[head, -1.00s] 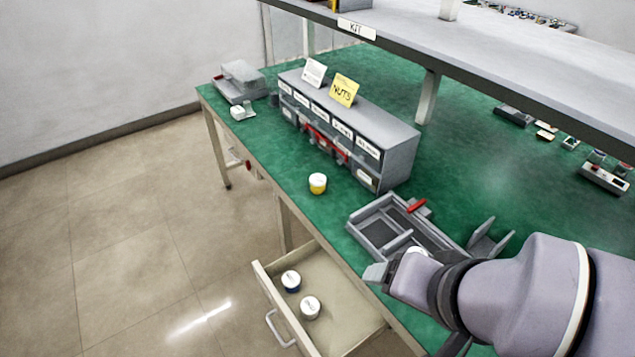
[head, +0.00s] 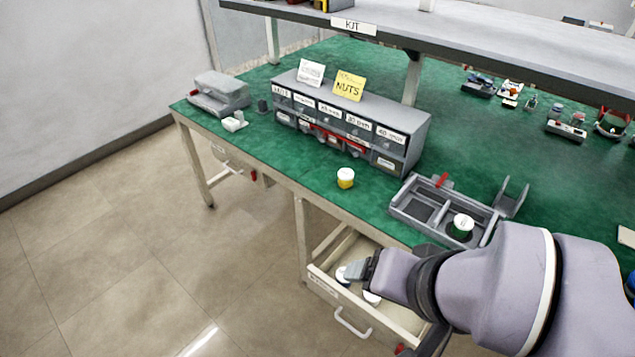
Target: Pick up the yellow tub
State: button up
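The yellow tub (head: 346,178) is small with a white lid and stands upright on the green bench top (head: 280,158), near its front edge. It is left of the grey tray and in front of the small-parts drawer cabinet. My gripper (head: 354,270) is in front of and below the tub in the picture, over the open bench drawer, and appears apart from the tub. Its fingers are seen from the side, so their opening cannot be made out.
The grey divided tray (head: 412,212) holds a green tub (head: 462,228) with a white lid. The parts cabinet (head: 405,125) stands behind the yellow tub. The pulled-out drawer (head: 325,285) holds white-lidded tubs, partly hidden by my gripper. A shelf (head: 480,42) overhangs the bench.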

aim_at(345, 176)
jog(key=i+j+z, duration=0.2)
jog(key=i+j, duration=0.2)
jog(key=j, duration=0.25)
jog(key=i+j+z, duration=0.1)
jog(key=j, duration=0.25)
jog(key=i+j+z, duration=0.1)
jog(key=i+j, duration=0.2)
jog(key=i+j+z, duration=0.15)
jog(key=j, duration=0.3)
jog(key=i+j+z, duration=0.1)
jog(key=j, duration=0.25)
jog(key=i+j+z, duration=0.1)
jog(key=j, duration=0.3)
jog(key=i+j+z, duration=0.2)
jog(key=i, duration=0.5)
jog(key=i+l, duration=0.05)
jog(key=l, duration=0.05)
